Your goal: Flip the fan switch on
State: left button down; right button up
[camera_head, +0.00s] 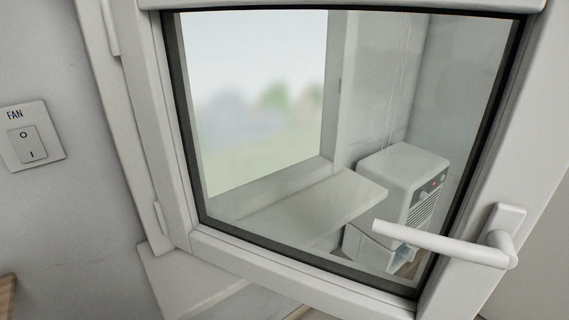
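The fan switch (28,146) is a white rocker on a square white wall plate at the left edge of the head view. The word FAN is printed above the rocker. The rocker carries a circle mark at its top and a line mark at its bottom; which side is pressed in is hard to tell. Neither of my grippers is in view.
A white-framed window sash (300,278) stands swung open across the middle and right, with a white handle (440,242) at its lower right. Through the glass show a sill (315,208) and a white appliance (400,180) with a small red light. Bare wall surrounds the switch.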

aim_at(27, 144)
jog(key=u, duration=1.55)
